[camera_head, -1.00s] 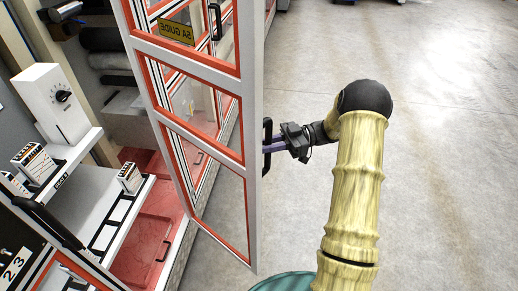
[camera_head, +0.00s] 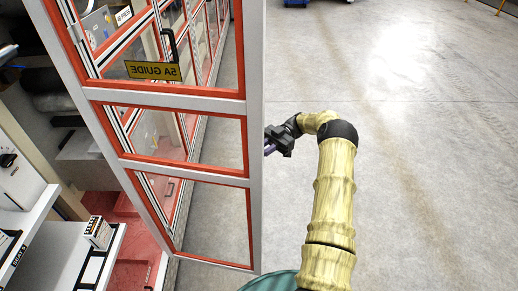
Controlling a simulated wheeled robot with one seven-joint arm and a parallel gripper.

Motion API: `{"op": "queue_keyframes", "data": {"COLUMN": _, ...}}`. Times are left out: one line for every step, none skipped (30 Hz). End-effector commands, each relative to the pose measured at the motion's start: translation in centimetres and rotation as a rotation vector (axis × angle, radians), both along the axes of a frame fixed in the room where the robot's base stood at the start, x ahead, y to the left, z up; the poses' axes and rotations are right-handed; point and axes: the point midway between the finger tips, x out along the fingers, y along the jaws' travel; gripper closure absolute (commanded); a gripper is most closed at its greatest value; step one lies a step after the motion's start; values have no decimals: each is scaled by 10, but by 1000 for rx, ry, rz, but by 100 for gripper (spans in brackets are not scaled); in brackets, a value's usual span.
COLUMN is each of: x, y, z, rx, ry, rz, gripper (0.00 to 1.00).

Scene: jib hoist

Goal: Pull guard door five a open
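Guard door 5A (camera_head: 180,165) stands swung out in the camera_head view. It has a white frame with red-edged clear panes. Its yellow label (camera_head: 153,70) reads mirrored, so I see the door's back face. My gripper (camera_head: 268,149) is at the door's right edge, at about mid-height, on the far side of the frame. The door's outer handle and my fingertips are hidden behind that edge; the fingers appear shut on the handle.
On the left, inside the opening, are a white shelf (camera_head: 58,255), a small box (camera_head: 98,232) and a red floor (camera_head: 143,240). More red-framed guards with a black handle (camera_head: 174,45) run behind the door. Open concrete floor (camera_head: 430,170) lies to the right.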

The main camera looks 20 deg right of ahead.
Motion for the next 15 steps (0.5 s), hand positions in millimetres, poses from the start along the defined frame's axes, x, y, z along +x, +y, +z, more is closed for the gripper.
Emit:
{"op": "queue_keyframes", "data": {"x": 2, "y": 2, "z": 2, "rx": 7, "ry": -4, "rz": 0, "gripper": 100}}
{"op": "queue_keyframes", "data": {"x": 2, "y": 0, "z": 2, "rx": 7, "ry": -5, "rz": 1, "gripper": 100}}
{"op": "queue_keyframes", "data": {"x": 2, "y": -1, "z": 2, "rx": 8, "ry": -4, "rz": 0, "gripper": 100}}
{"op": "queue_keyframes", "data": {"x": 2, "y": -2, "z": 2, "rx": 8, "ry": -4, "rz": 0, "gripper": 100}}
{"op": "queue_keyframes", "data": {"x": 2, "y": -3, "z": 2, "rx": 7, "ry": -5, "rz": -1, "gripper": 100}}
{"op": "queue_keyframes", "data": {"x": 1, "y": -4, "z": 2, "rx": 7, "ry": -5, "rz": -2, "gripper": 100}}
{"op": "queue_keyframes", "data": {"x": 1, "y": -4, "z": 2, "rx": 7, "ry": -5, "rz": -3, "gripper": 100}}
{"op": "queue_keyframes", "data": {"x": 1, "y": -5, "z": 2, "rx": 7, "ry": -5, "rz": -4, "gripper": 100}}
{"op": "queue_keyframes", "data": {"x": 1, "y": -5, "z": 2, "rx": 7, "ry": -6, "rz": -5, "gripper": 100}}
{"op": "queue_keyframes", "data": {"x": 1, "y": -5, "z": 2, "rx": 7, "ry": -6, "rz": -6, "gripper": 100}}
{"op": "queue_keyframes", "data": {"x": 1, "y": -6, "z": 2, "rx": 7, "ry": -6, "rz": -6, "gripper": 100}}
{"op": "queue_keyframes", "data": {"x": 1, "y": -6, "z": 2, "rx": 7, "ry": -6, "rz": -8, "gripper": 100}}
{"op": "queue_keyframes", "data": {"x": 1, "y": -7, "z": 2, "rx": 7, "ry": -6, "rz": -9, "gripper": 100}}
{"op": "queue_keyframes", "data": {"x": 1, "y": -7, "z": 2, "rx": 7, "ry": -6, "rz": -10, "gripper": 100}}
{"op": "queue_keyframes", "data": {"x": 1, "y": -8, "z": 2, "rx": 7, "ry": -6, "rz": -11, "gripper": 75}}
